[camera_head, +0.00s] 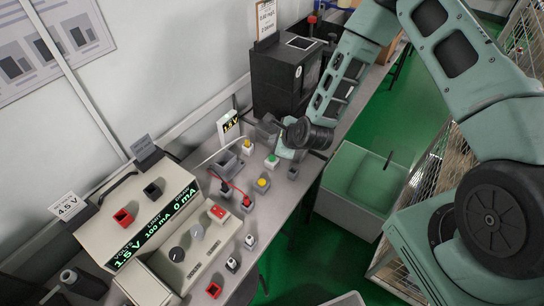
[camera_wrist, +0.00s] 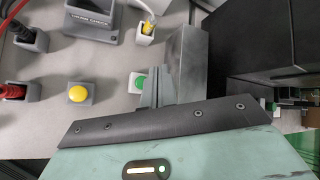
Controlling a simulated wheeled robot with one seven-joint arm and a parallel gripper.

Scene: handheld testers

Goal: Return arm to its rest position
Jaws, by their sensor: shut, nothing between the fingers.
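My green arm reaches in from the right of the head view, over the bench. My gripper (camera_head: 284,152) is low over the far part of the bench, beside a green button (camera_head: 271,160). In the wrist view the grey fingers (camera_wrist: 154,88) are together with nothing between them. The green button (camera_wrist: 139,83) shows right beside the fingers and is partly hidden by them; I cannot tell whether they touch it. A yellow button (camera_wrist: 78,93) stands to the left, apart from the gripper.
A black machine (camera_head: 275,80) stands close behind the gripper. A power supply (camera_head: 125,235) reading 1.5 V and small sockets with red leads (camera_head: 234,186) occupy the near bench. A pale green bin (camera_head: 340,205) and wire mesh (camera_head: 440,170) are to the right, beside my arm.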

